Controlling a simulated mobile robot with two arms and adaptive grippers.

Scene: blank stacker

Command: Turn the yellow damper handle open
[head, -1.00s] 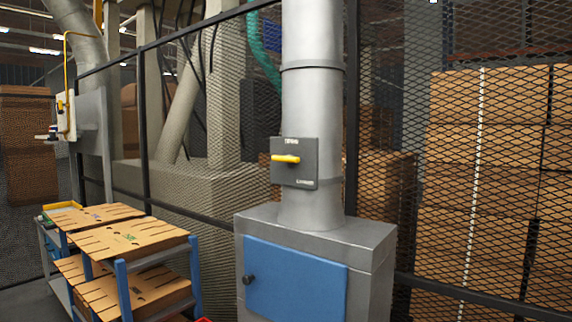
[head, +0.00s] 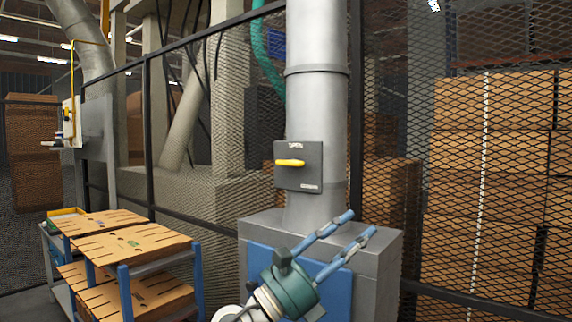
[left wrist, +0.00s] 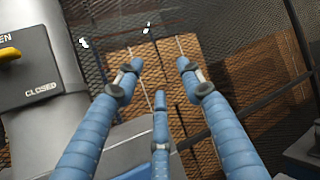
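The yellow damper handle (head: 290,162) lies horizontal on a dark square plate (head: 299,180) fixed to the grey vertical duct (head: 316,112). The plate has small lettering at its top and bottom. In the left wrist view the handle (left wrist: 10,54) is cut off at the left edge, and the plate (left wrist: 32,78) reads "CLOSED" at its bottom. My left gripper (head: 361,224) is below and right of the plate, in front of the cabinet, its blue fingers spread and pointing up and right. In the left wrist view its fingers (left wrist: 159,80) are apart with nothing between them. My right gripper is not in view.
The duct rises from a grey cabinet (head: 376,243) with a blue door (head: 258,262). A mesh fence (head: 385,110) stands behind, with stacked cardboard (head: 490,185) beyond. A cart with cardboard sheets (head: 130,245) stands at the left.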

